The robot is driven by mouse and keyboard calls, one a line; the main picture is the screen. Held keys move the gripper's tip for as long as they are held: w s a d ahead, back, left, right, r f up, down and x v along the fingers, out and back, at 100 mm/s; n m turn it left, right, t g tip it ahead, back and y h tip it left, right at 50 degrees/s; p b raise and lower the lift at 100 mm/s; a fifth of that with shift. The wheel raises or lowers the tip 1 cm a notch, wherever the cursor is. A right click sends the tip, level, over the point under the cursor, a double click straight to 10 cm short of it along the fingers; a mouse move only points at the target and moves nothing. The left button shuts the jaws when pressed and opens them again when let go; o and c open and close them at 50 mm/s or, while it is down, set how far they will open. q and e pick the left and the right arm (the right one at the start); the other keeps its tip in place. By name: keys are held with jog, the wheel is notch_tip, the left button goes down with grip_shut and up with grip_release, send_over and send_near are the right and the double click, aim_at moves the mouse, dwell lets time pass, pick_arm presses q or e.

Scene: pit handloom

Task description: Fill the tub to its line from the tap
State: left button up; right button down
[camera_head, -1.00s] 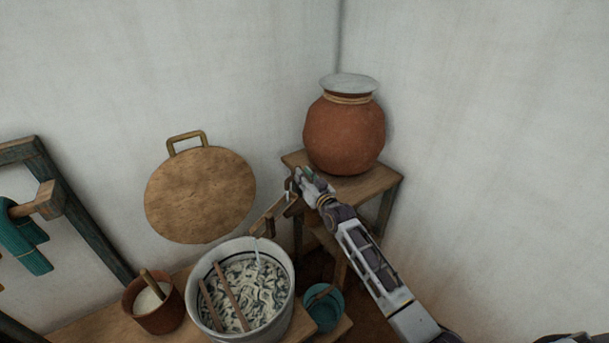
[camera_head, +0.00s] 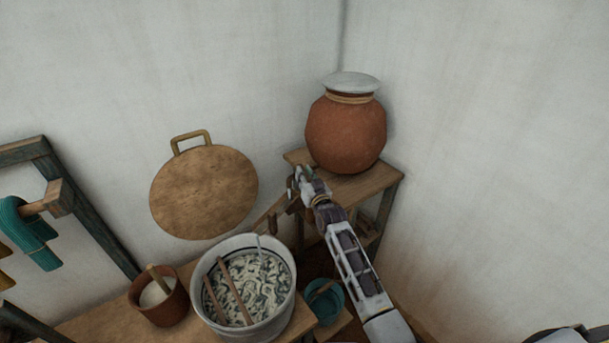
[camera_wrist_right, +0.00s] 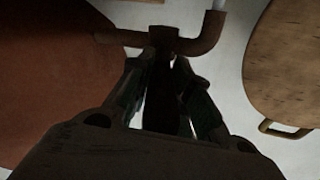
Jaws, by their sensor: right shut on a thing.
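The grey tub (camera_head: 199,278) stands on the low wooden bench. It holds pale patterned hanks and two wooden sticks, with a dark line around its inside wall. The brown tap (camera_wrist_right: 190,45) runs out from the clay pot (camera_head: 346,135), its bent spout over the tub. A thin pale stream (camera_head: 258,242) shows between spout and tub; a pale bit also shows at the spout end in the wrist view. My right gripper (camera_head: 296,181) is shut on the tap's dark handle (camera_wrist_right: 160,102), partly hidden by the fingers. The water level is hard to tell. My left gripper is out of view.
The lidded pot stands on a wooden stand (camera_head: 375,184) in the corner. A small brown pot (camera_head: 160,312) is left of the tub and a teal bucket (camera_head: 325,303) right. A round board (camera_head: 204,192) is against the wall. Teal yarn (camera_head: 28,235) hangs at left.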

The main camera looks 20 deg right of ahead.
jog(key=shift+w+d+r, duration=0.1)
jog(key=shift+r, duration=0.45)
jog(key=c, duration=1.3)
grip_release()
jog(key=shift+f, duration=0.25)
jog(key=shift+s+f, duration=0.25)
jog(key=shift+s+d+r, duration=0.1)
jog(key=shift+s+d, duration=0.1)
jog(key=shift+s, duration=1.75)
jog(key=shift+s+d+r, duration=0.1)
jog(key=shift+s+d, duration=0.05)
jog(key=shift+s, duration=1.75)
jog(key=shift+s+d, duration=0.2)
jog(key=shift+s, duration=1.75)
